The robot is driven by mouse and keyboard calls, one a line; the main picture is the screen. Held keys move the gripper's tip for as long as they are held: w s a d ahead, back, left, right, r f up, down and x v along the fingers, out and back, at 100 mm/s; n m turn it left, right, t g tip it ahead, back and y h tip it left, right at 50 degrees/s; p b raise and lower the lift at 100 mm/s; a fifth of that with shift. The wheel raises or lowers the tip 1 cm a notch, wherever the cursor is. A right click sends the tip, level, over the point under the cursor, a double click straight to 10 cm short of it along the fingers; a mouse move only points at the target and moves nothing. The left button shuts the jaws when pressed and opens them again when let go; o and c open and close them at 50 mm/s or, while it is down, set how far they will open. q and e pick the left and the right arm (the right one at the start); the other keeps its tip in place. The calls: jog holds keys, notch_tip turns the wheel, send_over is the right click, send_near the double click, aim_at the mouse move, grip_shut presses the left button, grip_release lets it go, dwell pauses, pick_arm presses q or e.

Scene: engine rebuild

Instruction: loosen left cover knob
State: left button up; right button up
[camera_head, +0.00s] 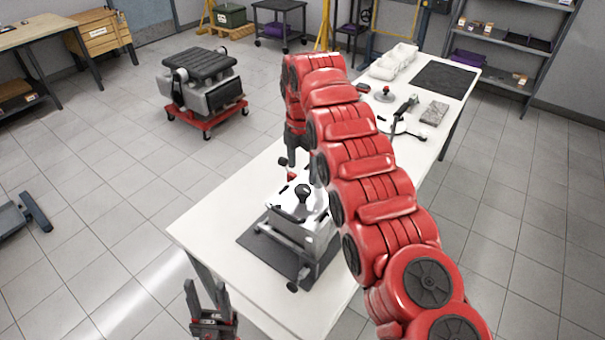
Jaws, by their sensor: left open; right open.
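The engine block (309,236) sits on a dark mat (250,240) on the white table. Its light cover (284,205) carries a black knob (303,192) on top. A small red part (291,177) shows at the cover's far side, with a small dark part beside it; I cannot tell whether these are knobs. My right arm reaches in from the lower right, and its gripper (300,165) points down, open, just above the far side of the cover. The arm partly hides it. My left gripper (207,300) is open and empty, fingers up, off the table's near left edge.
Farther along the table (190,232) lie white bins (393,62), a black mat (444,79), a grey block (434,112) and small tools. My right arm covers the table's middle. Another engine on a red dolly (208,115) stands on the floor. The table's left corner is clear.

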aim_at(302, 189)
notch_tip(302, 189, up, 11)
jog(key=p, duration=0.9)
jog(key=shift+f, duration=0.15)
